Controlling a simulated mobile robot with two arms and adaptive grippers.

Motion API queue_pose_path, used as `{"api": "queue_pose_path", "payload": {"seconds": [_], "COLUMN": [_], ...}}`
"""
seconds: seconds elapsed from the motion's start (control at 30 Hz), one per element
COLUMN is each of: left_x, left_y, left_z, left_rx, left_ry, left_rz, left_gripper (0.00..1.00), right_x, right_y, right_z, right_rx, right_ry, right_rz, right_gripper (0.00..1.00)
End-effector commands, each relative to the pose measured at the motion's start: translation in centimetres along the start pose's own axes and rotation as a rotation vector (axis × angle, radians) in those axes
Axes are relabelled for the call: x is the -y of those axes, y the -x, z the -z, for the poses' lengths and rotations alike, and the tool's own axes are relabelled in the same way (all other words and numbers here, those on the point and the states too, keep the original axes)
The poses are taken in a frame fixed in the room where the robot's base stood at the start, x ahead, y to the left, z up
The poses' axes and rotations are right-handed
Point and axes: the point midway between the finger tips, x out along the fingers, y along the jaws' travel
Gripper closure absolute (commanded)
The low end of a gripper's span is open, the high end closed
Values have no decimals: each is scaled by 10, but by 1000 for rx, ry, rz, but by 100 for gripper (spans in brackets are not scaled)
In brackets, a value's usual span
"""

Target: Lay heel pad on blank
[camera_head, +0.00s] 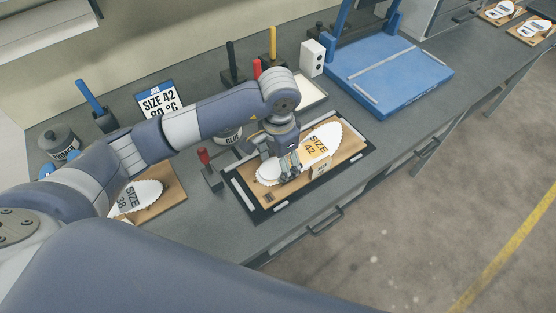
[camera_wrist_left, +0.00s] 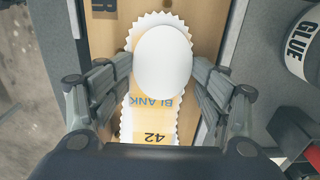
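The blank, a white insole shape with a serrated edge and "SIZE 42" (camera_head: 325,138), lies on a brown board on a black mat. It shows in the left wrist view (camera_wrist_left: 150,115) with "BLANK" and "42" on a tan area. The heel pad (camera_wrist_left: 163,62), a plain white oval, is over the blank's rounded end, between my left fingertips. My left gripper (camera_head: 288,172) is low over the blank, its fingertips (camera_wrist_left: 163,68) appearing to touch the pad's two sides. Whether the pad rests on the blank I cannot tell. My right gripper is not in view.
A red-handled tool in a stand (camera_head: 207,168) and a glue pot (camera_wrist_left: 305,45) are close by. A blue press (camera_head: 390,75) is behind right. Another board with a size 38 insole (camera_head: 145,193) lies left.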

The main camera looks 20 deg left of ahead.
Motion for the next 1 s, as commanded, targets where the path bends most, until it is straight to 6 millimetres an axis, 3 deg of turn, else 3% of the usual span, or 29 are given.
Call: {"api": "queue_pose_path", "payload": {"seconds": [0.03, 0.67, 0.87, 1.0], "left_x": [-3, -2, -2, 0], "left_y": [-7, -1, 14, 35], "left_z": [-5, -4, -4, -1], "left_rx": [18, 15, 13, 3], "left_ry": [-2, -3, -3, -5], "left_rz": [-6, -3, -3, 4], "left_gripper": [31, 31, 31, 31], "right_x": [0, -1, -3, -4], "right_y": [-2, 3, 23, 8], "right_z": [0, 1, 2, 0], "right_rx": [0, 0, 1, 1], "right_ry": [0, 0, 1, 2], "right_rz": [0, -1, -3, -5], "right_gripper": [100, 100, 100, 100]}}
